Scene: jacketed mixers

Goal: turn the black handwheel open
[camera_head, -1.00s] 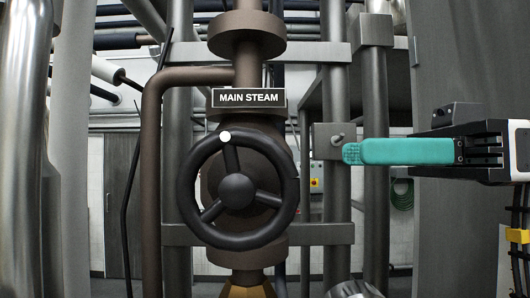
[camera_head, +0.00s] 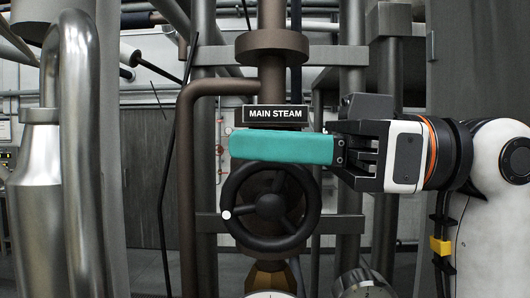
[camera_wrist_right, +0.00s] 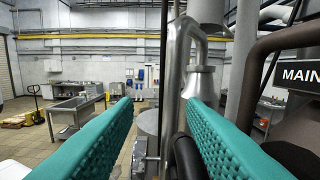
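The black handwheel (camera_head: 271,207) stands upright on a brown vertical pipe, below the MAIN STEAM sign (camera_head: 275,114). Its white rim mark (camera_head: 226,214) is at the left, slightly below hub height. My right gripper (camera_head: 234,146) reaches in from the right, its teal fingers across the top of the wheel and hiding part of the valve behind. In the right wrist view the two fingers (camera_wrist_right: 160,102) stand apart, with a black curved piece (camera_wrist_right: 185,157), likely the rim, low between them. I cannot tell whether they touch it. My left gripper is not in view.
A brown side pipe (camera_head: 187,190) runs left of the wheel. Large shiny pipes (camera_head: 80,150) stand further left, grey columns behind and right. A round metal gauge-like part (camera_head: 362,284) is low right of the wheel.

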